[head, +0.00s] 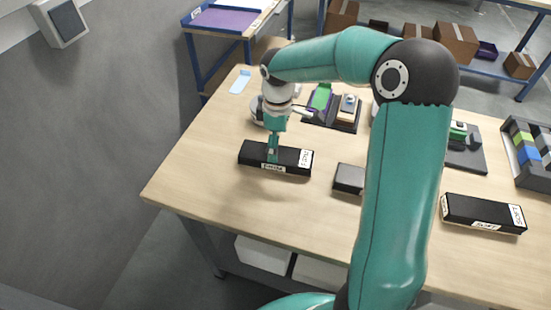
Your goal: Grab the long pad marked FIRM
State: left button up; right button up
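A long black pad (252,154) with white labels on its front and right end lies near the table's left front. My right gripper (272,156) points straight down at the middle of this pad. One finger shows against the pad; the other is hidden, so I cannot tell whether it grips. A second long black pad (470,211), also with white labels, lies at the right front of the table. My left gripper is not in view.
A short dark block (348,179) lies between the pads, partly behind my arm. Dark trays with small items (333,108) stand farther back. A bin with coloured blocks (527,150) is at the right. A light blue sheet (240,82) lies at the back left corner of the wooden table (195,165).

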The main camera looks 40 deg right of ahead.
jog(key=shift+s+a+f+p, duration=0.15)
jog(key=shift+f+p, duration=0.3)
jog(key=shift+f, duration=2.2)
jog(key=shift+s, duration=0.1)
jog(key=c, duration=1.6)
jog(key=shift+r, duration=0.1)
